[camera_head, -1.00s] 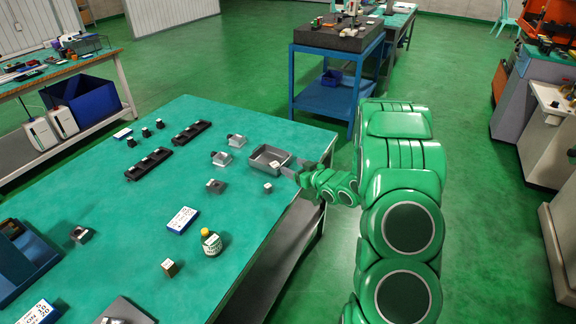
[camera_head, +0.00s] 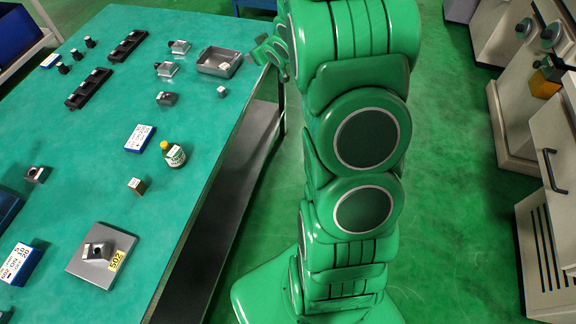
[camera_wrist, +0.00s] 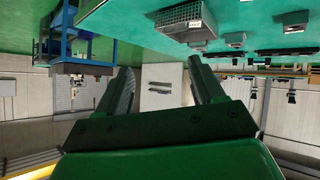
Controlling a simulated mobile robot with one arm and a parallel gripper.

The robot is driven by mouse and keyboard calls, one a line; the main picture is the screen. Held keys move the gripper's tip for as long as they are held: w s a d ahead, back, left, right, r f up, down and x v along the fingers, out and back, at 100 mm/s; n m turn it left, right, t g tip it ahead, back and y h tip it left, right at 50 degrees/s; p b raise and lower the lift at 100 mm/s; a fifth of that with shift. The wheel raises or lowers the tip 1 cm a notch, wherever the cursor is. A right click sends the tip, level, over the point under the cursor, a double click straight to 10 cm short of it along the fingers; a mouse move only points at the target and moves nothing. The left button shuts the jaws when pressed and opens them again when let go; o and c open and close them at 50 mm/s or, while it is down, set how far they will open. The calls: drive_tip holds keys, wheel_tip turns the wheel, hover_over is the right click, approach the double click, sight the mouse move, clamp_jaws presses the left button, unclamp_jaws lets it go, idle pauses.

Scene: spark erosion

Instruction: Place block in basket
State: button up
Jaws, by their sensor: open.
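The basket looks like a shallow grey metal tray (camera_head: 205,68) with a white label, near the right edge of the green table. It also shows in the upside-down wrist view (camera_wrist: 172,19). A small pale grey cube (camera_head: 221,92) stands on the table just in front of it; it shows in the wrist view (camera_wrist: 198,45) too. A brownish cube (camera_head: 136,186) stands nearer, in front of a bottle. I cannot tell which cube is the task's block. My gripper (camera_wrist: 160,75) is open and empty, just right of the basket, partly hidden by my arm in the head view.
A metal plate (camera_head: 84,268) lies at the front. Machines (camera_head: 548,175) stand at the right.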

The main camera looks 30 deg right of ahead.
drive_tip(key=s+a+r+m+g+h, duration=0.1)
drive_tip(key=s+a+r+g+h, duration=0.15)
drive_tip(key=s+r, duration=0.45)
drive_tip(key=s+a+r+m+g+h, duration=0.1)
drive_tip(key=s+r+m+g, duration=0.15)
drive_tip(key=s, duration=0.85)
drive_tip(key=s+a+r+g+y, duration=0.1)
drive_tip(key=s+a, duration=0.3)
drive_tip(key=s, duration=0.6)
drive_tip(key=s+a+r+g+y, duration=0.1)
drive_tip(key=s+a+g, duration=0.3)
drive_tip(key=s, duration=0.7)
drive_tip(key=s+a+r+g+y, duration=0.1)
drive_tip(key=s+a, duration=0.4)
drive_tip(key=s, duration=0.5)
wheel_tip(320, 180, up, 2)
drive_tip(key=shift+s+a+g, duration=0.35)
drive_tip(key=shift+g, duration=0.55)
